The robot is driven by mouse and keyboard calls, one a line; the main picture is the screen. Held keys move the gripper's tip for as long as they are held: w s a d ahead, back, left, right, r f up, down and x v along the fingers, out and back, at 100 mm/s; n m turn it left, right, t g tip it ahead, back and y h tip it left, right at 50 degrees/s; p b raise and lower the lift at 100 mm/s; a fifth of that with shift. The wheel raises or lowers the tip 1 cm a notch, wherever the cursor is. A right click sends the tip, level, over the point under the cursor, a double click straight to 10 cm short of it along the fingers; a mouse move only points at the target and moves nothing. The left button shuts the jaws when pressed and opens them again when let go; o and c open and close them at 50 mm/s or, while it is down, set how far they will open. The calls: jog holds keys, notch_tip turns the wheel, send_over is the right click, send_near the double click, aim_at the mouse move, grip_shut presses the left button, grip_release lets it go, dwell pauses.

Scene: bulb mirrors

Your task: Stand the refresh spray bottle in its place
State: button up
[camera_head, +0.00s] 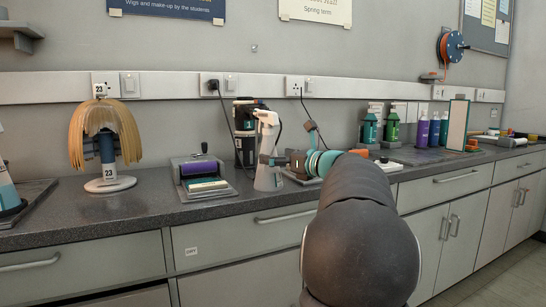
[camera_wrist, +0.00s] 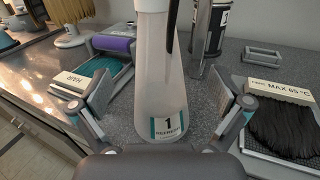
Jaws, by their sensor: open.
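The refresh spray bottle (camera_head: 268,175) stands upright on the dark counter in the head view. It is whitish, and in the wrist view its body (camera_wrist: 160,75) carries a label reading "1 REFRESH". My gripper (camera_wrist: 163,110) is open, with one finger on each side of the bottle's lower body and visible gaps between. In the head view my gripper (camera_head: 282,161) is at the bottle, partly hidden by my arm. A small grey rectangular frame (camera_wrist: 262,53) lies empty on the counter behind and to the right; I cannot tell whether it is the bottle's place.
A tray with a purple roller (camera_head: 202,168) is left of the bottle, and a blond wig (camera_head: 105,135) stands farther left. A dark canister (camera_head: 244,130) stands behind. In the wrist view, a mat with dark hair (camera_wrist: 285,125) is close on the right.

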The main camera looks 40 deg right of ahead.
jog(key=s+d, duration=0.1)
jog(key=s, duration=0.6)
dwell(0.6)
jog(key=shift+s+d, duration=0.1)
jog(key=s+d, duration=0.2)
jog(key=s, duration=1)
